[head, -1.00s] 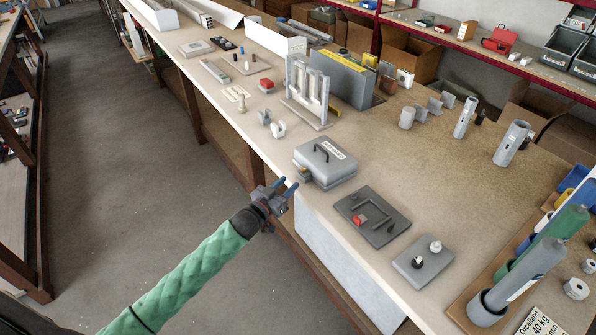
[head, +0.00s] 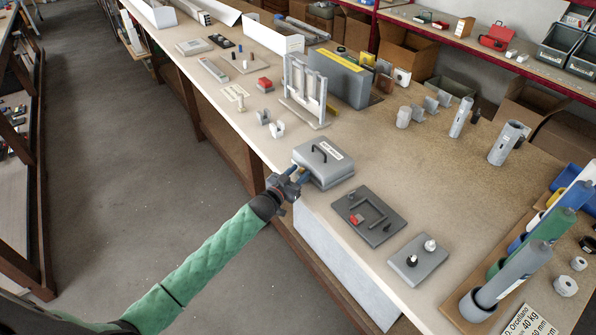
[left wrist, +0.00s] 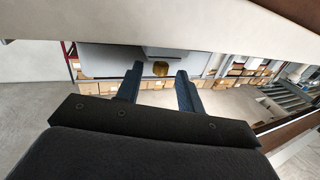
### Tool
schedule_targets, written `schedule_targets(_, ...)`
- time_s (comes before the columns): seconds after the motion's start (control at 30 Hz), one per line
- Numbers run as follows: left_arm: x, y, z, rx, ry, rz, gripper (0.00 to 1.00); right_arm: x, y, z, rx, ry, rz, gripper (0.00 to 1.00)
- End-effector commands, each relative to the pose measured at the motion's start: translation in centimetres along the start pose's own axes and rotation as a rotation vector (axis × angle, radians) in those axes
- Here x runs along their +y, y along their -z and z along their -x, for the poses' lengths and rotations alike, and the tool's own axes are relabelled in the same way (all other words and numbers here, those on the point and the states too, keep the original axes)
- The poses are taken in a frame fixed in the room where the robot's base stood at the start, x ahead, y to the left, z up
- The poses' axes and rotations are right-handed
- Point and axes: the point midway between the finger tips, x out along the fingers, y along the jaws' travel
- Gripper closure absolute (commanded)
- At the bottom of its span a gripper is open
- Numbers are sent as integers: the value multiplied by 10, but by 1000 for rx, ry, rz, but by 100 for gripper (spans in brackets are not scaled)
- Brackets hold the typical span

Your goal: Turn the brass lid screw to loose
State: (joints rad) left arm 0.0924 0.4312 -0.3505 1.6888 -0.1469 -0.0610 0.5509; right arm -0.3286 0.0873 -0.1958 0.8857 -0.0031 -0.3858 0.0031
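A grey lidded box (head: 325,163) with a black handle and a white label stands near the front edge of the bench. The brass lid screw (left wrist: 160,69) shows in the left wrist view as a round brass knob under a grey overhang. In the head view it is mostly hidden by my left gripper. My left gripper (head: 298,176) is at the box's near left side. Its two blue-grey fingers are apart, with the screw seen between and just beyond their tips. I cannot tell whether they touch it. My right gripper is not in view.
A dark grey plate (head: 368,214) with a red part lies right of the box, and a grey plate (head: 417,259) with two knobs is beyond it. A grey rack (head: 305,92) stands behind. The floor aisle (head: 120,180) at left is clear.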

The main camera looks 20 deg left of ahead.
Motion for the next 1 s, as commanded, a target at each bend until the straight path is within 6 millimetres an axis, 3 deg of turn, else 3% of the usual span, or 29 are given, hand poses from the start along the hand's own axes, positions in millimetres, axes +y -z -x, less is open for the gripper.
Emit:
schedule_targets(0.33,0,0,-3,0,0,0,64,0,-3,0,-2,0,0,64)
schedule_targets(0.5,0,0,-3,0,0,0,98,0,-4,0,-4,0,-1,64)
schedule_targets(0.53,0,0,-3,0,0,0,100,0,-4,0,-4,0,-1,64)
schedule_targets(0.83,3,-2,-3,2,28,3,100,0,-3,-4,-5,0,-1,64)
schedule_targets(1.0,3,-1,-4,1,82,4,100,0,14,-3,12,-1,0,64)
